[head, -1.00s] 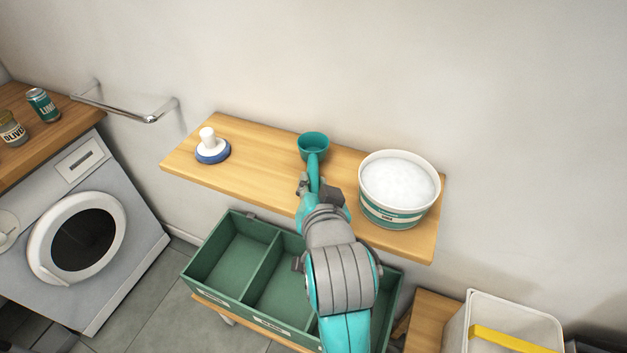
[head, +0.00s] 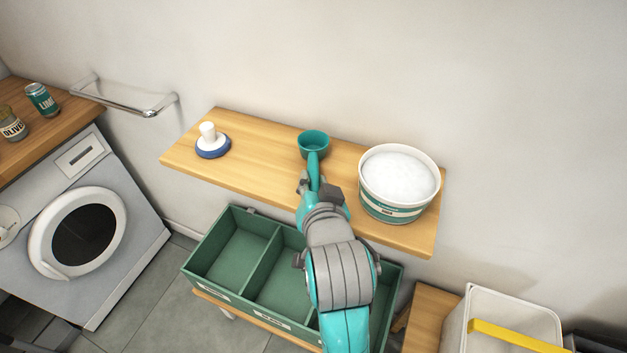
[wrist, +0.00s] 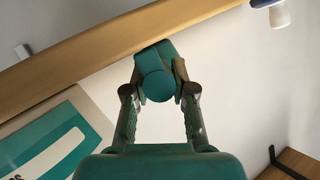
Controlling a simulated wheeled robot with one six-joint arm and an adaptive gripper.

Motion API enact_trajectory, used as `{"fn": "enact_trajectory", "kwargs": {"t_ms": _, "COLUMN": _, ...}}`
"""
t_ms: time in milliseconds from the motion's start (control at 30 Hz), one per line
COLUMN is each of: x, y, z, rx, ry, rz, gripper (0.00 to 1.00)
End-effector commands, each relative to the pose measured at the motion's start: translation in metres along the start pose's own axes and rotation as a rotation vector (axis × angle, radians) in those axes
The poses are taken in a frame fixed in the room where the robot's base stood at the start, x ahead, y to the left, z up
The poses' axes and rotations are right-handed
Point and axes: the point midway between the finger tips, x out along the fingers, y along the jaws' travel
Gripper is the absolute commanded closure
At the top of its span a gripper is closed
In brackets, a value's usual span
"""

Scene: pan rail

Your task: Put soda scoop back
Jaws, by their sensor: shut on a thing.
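The teal soda scoop (head: 313,143) is at the wooden shelf, between the white-and-blue knobbed brush and the tub of white powder. Its cup is upright and looks empty. I cannot tell whether its underside touches the shelf. My gripper (head: 315,187) is shut on the scoop's handle, at the shelf's front edge. In the wrist view my gripper (wrist: 160,92) has its two fingers on either side of the teal scoop handle (wrist: 156,84). The tub (head: 398,186) stands upright on the shelf, to the right of the scoop.
The brush (head: 212,142) stands on the left of the shelf (head: 258,175). Below is a green divided crate (head: 232,252). A metal rail (head: 130,108) is on the wall at left, above a washing machine (head: 85,230). A white bin (head: 500,320) is at lower right.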

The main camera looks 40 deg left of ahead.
Motion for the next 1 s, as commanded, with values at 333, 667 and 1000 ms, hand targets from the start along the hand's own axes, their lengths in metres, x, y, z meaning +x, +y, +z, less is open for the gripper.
{"fn": "enact_trajectory", "kwargs": {"t_ms": 333, "x": 0.000, "y": 0.000, "z": 0.001, "rx": 0.000, "ry": 0.000, "rz": 0.000, "gripper": 0.46}}
{"fn": "enact_trajectory", "kwargs": {"t_ms": 667, "x": -0.021, "y": 0.000, "z": 0.001, "rx": 0.000, "ry": 0.001, "rz": 0.000, "gripper": 0.46}}
{"fn": "enact_trajectory", "kwargs": {"t_ms": 1000, "x": -0.068, "y": 0.000, "z": 0.001, "rx": 0.000, "ry": 0.000, "rz": 0.000, "gripper": 0.46}}
